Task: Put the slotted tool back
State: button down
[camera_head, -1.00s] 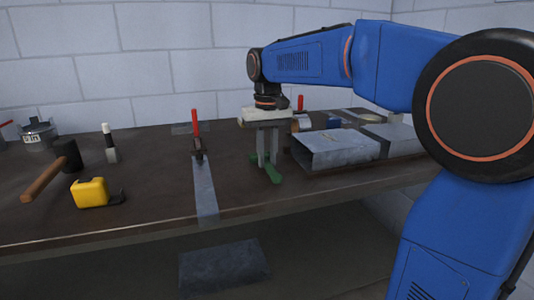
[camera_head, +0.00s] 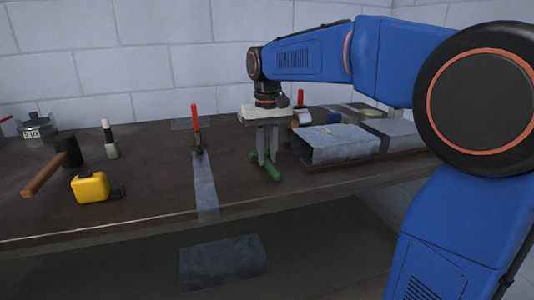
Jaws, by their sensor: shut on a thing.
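My gripper (camera_head: 267,158) points straight down over the middle of the workbench. Its fingers are shut on a green-handled tool (camera_head: 272,173), which I take to be the slotted tool. The tool lies low, at or just above the bench top; I cannot tell whether it touches. The fingers hide part of it, and no slot can be made out.
A grey sheet-metal duct (camera_head: 335,145) stands close to the right of my gripper. To the left are a metal strip (camera_head: 204,184), a red-handled tool (camera_head: 197,128), a yellow tape measure (camera_head: 91,187) and a mallet (camera_head: 55,166). The workbench (camera_head: 145,195) is bare around the strip.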

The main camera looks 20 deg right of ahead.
aim_at(267, 159)
jog(key=shift+f, duration=0.15)
jog(key=c, duration=1.5)
grip_release()
jog(key=shift+c, duration=0.2)
notch_tip(267, 159, up, 17)
jog(key=s+d+f+t, duration=0.2)
jog(key=s+d+f, duration=0.1)
jog(key=s+f, duration=1.1)
jog(key=s+d+f+t, duration=0.2)
jog(key=s+d+f, duration=0.2)
jog(key=s+f, duration=1)
notch_tip(267, 159, down, 3)
jog(key=shift+s+t, duration=0.3)
jog(key=shift+t, duration=0.1)
